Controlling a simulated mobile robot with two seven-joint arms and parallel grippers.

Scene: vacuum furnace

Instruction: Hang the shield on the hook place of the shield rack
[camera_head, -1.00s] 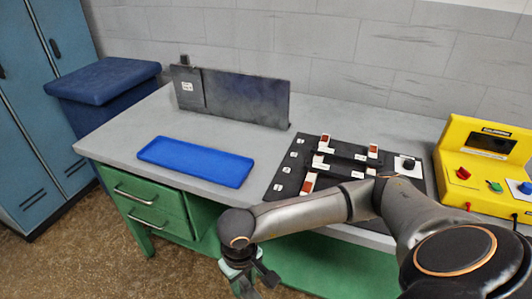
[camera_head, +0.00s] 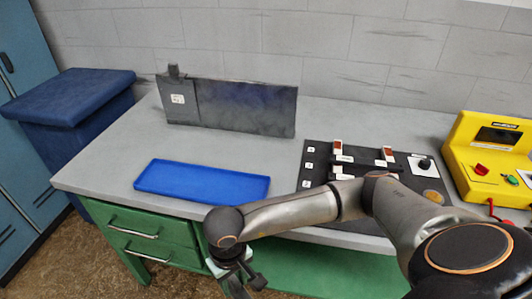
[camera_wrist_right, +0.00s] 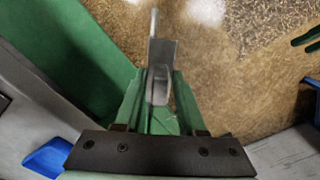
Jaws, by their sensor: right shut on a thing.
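My right gripper (camera_head: 236,278) hangs at the lower middle of the head view, in front of the green bench. In the right wrist view, the gripper (camera_wrist_right: 159,88) is shut on a small grey metal piece, which I take to be the shield (camera_wrist_right: 163,52). It has a flat plate and a thin rod pointing away from the gripper, over the brown floor. My left gripper is not in view.
A blue tray (camera_head: 200,181) lies on the grey bench top (camera_head: 110,160). A black board (camera_head: 318,160) with white and red parts lies right of centre, partly behind my arm. A yellow control box (camera_head: 490,165) stands at right. A blue bin (camera_head: 70,100) stands left.

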